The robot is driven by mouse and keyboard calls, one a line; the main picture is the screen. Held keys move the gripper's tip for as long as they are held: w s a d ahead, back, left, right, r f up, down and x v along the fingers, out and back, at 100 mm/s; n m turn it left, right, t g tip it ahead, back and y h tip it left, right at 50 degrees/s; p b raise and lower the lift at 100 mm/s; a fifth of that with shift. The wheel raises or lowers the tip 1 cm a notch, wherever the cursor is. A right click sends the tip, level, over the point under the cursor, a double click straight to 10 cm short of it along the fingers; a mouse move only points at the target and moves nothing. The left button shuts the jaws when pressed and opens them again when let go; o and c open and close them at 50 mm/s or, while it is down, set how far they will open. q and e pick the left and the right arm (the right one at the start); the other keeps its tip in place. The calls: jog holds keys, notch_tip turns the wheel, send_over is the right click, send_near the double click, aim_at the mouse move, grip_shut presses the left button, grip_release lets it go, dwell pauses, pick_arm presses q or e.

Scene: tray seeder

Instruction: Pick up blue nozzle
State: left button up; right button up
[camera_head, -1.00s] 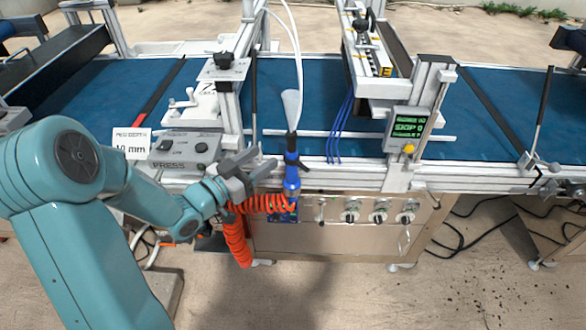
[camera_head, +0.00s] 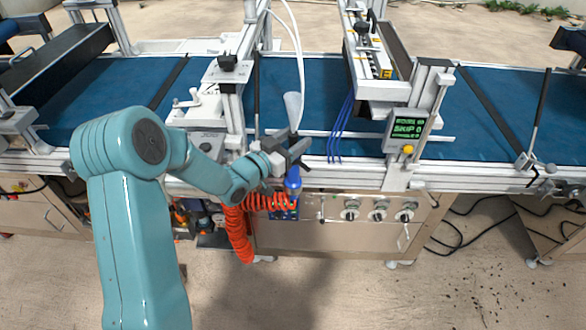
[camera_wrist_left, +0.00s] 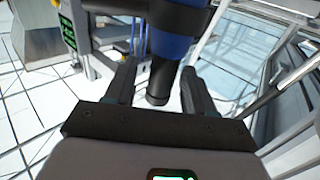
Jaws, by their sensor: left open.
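The blue nozzle (camera_head: 293,181) hangs upright at the front edge of the machine, above an orange coiled hose (camera_head: 238,235). A grey cone (camera_head: 292,108) rises above it. My left gripper (camera_head: 296,150) is at the nozzle's upper part and hides some of it. In the left wrist view the nozzle (camera_wrist_left: 172,45) shows a blue body with black parts. Its black end lies between the two fingers of my left gripper (camera_wrist_left: 158,86), which are open, with gaps visible on both sides. My right gripper is not in view.
A blue conveyor belt (camera_head: 480,125) runs behind along the machine's aluminium rail. A control panel with knobs (camera_head: 378,212) is below to the right. A green-lit display (camera_head: 407,128) stands on a post. Thin blue tubes (camera_head: 338,132) hang right of the nozzle.

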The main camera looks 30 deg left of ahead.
pick_arm(q)
grip_shut()
notch_tip(320, 180, up, 29)
jog(key=p, duration=0.9)
dwell(0.7)
